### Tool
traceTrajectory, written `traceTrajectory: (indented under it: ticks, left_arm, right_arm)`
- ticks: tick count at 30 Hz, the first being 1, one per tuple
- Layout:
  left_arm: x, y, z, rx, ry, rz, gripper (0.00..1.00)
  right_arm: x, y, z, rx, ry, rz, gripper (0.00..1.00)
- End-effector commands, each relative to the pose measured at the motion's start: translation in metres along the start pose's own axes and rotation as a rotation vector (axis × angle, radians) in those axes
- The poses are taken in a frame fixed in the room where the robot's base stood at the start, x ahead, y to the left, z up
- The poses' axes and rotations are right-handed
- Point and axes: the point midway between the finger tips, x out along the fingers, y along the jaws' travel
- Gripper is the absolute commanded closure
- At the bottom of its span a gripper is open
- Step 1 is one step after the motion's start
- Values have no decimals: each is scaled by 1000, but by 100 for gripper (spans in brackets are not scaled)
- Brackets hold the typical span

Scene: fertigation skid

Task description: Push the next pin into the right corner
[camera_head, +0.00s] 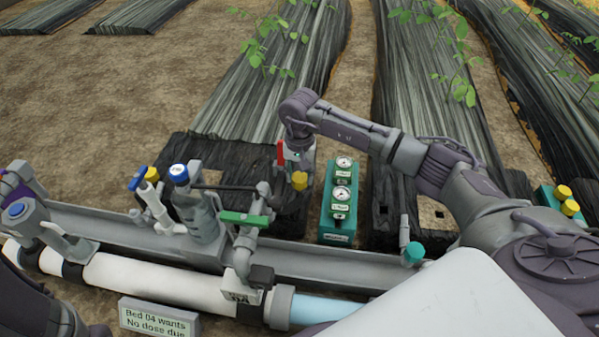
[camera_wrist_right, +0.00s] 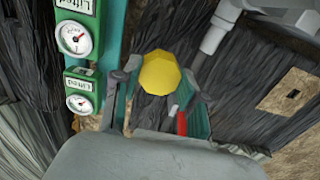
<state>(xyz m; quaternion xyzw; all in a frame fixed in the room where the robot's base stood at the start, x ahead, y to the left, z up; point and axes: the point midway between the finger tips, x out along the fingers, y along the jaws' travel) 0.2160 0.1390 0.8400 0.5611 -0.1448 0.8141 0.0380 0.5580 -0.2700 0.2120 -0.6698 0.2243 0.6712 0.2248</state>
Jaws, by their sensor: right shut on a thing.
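My right gripper (camera_head: 297,163) is shut on a pin with a yellow head (camera_head: 300,181). It is over the near right part of a black plastic bed sheet (camera_head: 225,152), just left of the green gauge box. In the right wrist view the yellow pin head (camera_wrist_right: 160,72) sits between the two fingers (camera_wrist_right: 158,100). The pin's lower end and the spot under it are hidden, so I cannot tell whether it touches the sheet.
The gauge box (camera_head: 338,222) stands close to the right gripper. Pipes, a green-handled valve (camera_head: 244,219) and a grey rail (camera_head: 340,263) lie nearer. A teal holder (camera_head: 548,196) with yellow-headed pins (camera_head: 570,208) is at the far right. Another black sheet (camera_head: 400,205) lies beyond the box.

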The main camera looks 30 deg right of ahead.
Motion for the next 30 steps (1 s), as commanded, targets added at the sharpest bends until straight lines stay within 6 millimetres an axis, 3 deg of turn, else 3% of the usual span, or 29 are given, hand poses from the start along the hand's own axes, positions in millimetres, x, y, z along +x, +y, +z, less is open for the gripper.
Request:
traceTrajectory:
  ticks: [15, 30]
  left_arm:
    - [-32, 6, -10, -1, -5, -2, 28]
    - [-34, 6, -11, -1, -5, -4, 28]
  right_arm:
    - [43, 0, 0, 0, 2, 0, 90]
    - [49, 0, -1, 0, 2, 0, 90]
